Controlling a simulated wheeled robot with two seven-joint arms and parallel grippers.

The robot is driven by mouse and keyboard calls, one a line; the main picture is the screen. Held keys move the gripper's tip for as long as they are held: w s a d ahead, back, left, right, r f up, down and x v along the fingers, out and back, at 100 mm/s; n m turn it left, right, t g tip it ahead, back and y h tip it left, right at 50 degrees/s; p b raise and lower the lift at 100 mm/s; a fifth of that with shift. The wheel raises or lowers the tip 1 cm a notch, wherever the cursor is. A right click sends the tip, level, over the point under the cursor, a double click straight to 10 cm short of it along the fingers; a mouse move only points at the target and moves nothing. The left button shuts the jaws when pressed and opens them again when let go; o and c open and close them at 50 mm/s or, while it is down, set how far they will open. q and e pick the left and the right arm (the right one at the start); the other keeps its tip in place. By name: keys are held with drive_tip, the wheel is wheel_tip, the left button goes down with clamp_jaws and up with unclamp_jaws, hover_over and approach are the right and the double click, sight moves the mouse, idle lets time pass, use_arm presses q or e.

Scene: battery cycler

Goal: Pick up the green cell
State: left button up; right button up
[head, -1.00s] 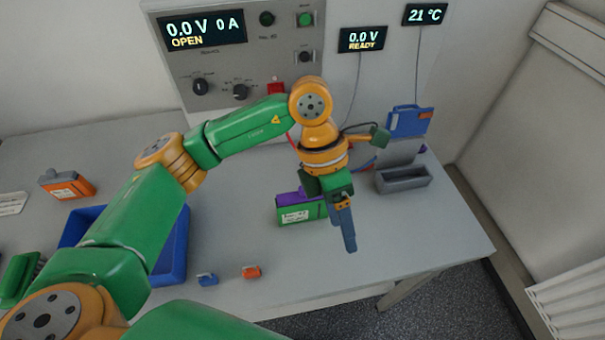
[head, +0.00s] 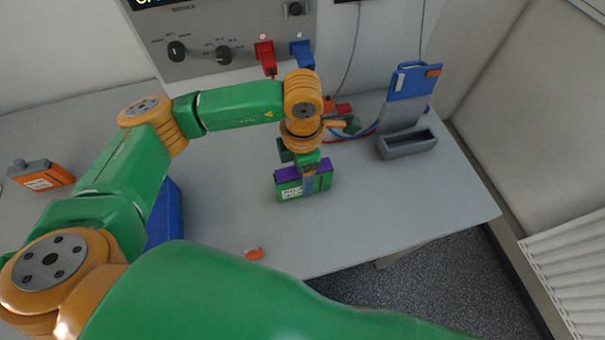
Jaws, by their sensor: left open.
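The green cell (head: 289,190) stands on the grey table right of the picture's middle. It has a purple top and a white label on its front. My left gripper (head: 309,184) is open at the right part of the cell, pointing down, with a finger in front of the cell's face. The far finger is hidden, and I cannot tell whether the fingers touch the cell. My right gripper is not in view.
A grey holder (head: 408,147) with a blue card stands at the back right. A blue bin (head: 167,215) and an orange cell (head: 41,177) are at left. A small orange clip (head: 254,253) lies near the front edge. Red and blue plugs sit on the cycler panel (head: 225,35).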

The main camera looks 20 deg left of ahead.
use_arm(q)
drive_tip(key=shift+d+f, duration=0.1)
drive_tip(key=shift+f, duration=0.15)
clamp_jaws()
idle(1.3)
